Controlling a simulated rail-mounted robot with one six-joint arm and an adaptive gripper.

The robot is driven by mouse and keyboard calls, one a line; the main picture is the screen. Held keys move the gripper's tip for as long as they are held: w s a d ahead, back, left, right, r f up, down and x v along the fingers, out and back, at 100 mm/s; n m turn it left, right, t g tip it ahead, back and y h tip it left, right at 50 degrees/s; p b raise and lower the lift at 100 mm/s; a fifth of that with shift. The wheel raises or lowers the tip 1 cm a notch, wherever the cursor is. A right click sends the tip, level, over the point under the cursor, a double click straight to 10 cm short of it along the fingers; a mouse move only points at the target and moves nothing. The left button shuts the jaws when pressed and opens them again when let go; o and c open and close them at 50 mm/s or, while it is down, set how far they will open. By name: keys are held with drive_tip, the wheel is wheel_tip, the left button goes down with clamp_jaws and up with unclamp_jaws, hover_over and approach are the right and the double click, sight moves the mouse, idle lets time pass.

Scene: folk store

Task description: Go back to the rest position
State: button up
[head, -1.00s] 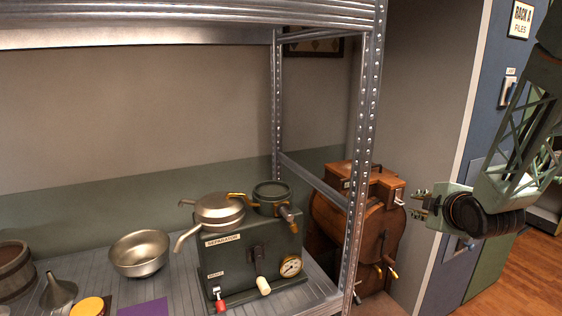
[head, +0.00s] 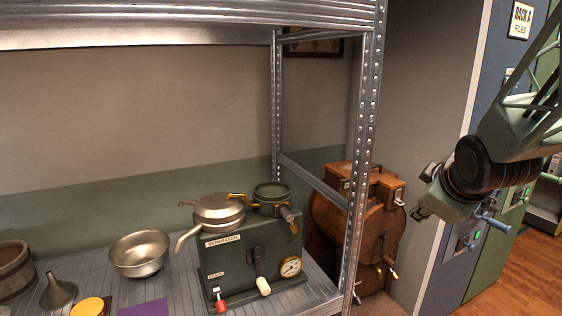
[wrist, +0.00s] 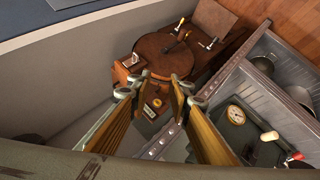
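My gripper (head: 416,213) hangs at the right of the head view, in the open space to the right of the metal shelf. It points down and to the left. In the wrist view its two fingers (wrist: 160,90) are spread apart with nothing between them. Below and beyond them are a brown wooden machine (wrist: 150,52) and the shelf's right end. The rest position is not marked in either view.
The shelf's metal post (head: 362,150) stands left of my gripper. The brown machine (head: 350,235) is behind the post. The shelf holds a green separator (head: 250,262), a metal bowl (head: 139,252) and a funnel (head: 58,291). Blue cabinets (head: 490,110) stand at the right.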

drive_tip(key=s+a+r+m+g, duration=0.1)
drive_tip(key=s+a, duration=0.4)
drive_tip(key=s, duration=0.7)
drive_tip(key=s+a+r+m+g+y, duration=0.1)
drive_tip(key=s+a+m, duration=0.4)
drive_tip(key=s, duration=0.8)
drive_tip(key=s+a+r+m+g, duration=0.2)
drive_tip(key=s+a, duration=0.3)
drive_tip(key=s, duration=0.8)
drive_tip(key=shift+s+r+m+g+y, duration=0.2)
drive_tip(key=shift+m+g+y, duration=0.25)
drive_tip(key=shift+g, duration=0.35)
